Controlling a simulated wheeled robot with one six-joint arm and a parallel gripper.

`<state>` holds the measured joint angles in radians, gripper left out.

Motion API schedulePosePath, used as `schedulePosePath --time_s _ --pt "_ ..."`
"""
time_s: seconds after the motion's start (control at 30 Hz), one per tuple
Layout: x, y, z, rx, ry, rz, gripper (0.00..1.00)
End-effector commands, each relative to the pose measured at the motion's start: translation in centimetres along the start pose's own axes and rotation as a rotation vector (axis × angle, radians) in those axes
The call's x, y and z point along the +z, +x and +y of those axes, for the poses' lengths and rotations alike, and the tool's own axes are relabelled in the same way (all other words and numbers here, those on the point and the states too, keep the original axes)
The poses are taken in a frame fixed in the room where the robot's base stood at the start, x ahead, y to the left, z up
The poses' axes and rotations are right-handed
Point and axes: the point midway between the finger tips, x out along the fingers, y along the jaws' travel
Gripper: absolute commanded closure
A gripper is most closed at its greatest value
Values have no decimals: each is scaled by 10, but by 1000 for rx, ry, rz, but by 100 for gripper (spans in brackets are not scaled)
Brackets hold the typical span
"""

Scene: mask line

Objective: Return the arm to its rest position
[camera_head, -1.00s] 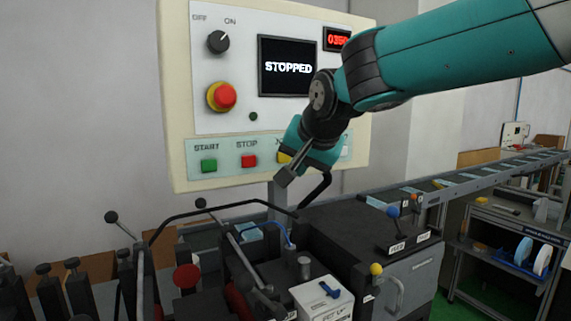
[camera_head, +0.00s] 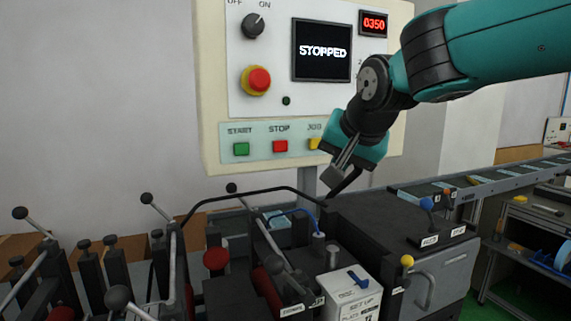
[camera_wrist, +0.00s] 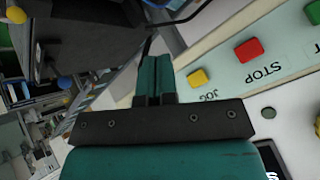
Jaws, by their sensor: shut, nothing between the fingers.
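My gripper (camera_head: 341,178) hangs in front of the lower right part of the control panel (camera_head: 222,90), pointing down and to the left. Its fingers are together with nothing between them. In the wrist view my gripper (camera_wrist: 153,68) also shows with its two fingers side by side. My arm comes in from the upper right. The panel screen (camera_head: 322,50) reads STOPPED. The green START (camera_head: 241,149), red STOP (camera_head: 280,146) and yellow JOG (camera_head: 315,143) buttons sit in a row left of my gripper. In the wrist view the JOG button (camera_wrist: 198,78) is close to the fingers but apart from them.
Below my gripper stands a dark machine block (camera_head: 390,221) with a blue-knobbed lever (camera_head: 427,204) and a yellow-knobbed lever (camera_head: 407,261). A bent black rail (camera_head: 245,194) and several black-knobbed levers stand to the left. A conveyor (camera_head: 500,180) runs off right.

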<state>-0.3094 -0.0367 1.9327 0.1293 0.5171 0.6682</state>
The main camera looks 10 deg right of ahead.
Motion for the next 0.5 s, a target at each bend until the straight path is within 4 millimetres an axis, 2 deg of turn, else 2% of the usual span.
schedulePosePath --time_s 0.13,0.3,0.4,0.5 --pt "77 10 29 -18 -222 -177 100" --pt "186 5 70 -105 -544 -434 100" --pt "238 -5 91 -177 -696 -556 100" --pt "275 -15 107 -242 -805 -645 100"
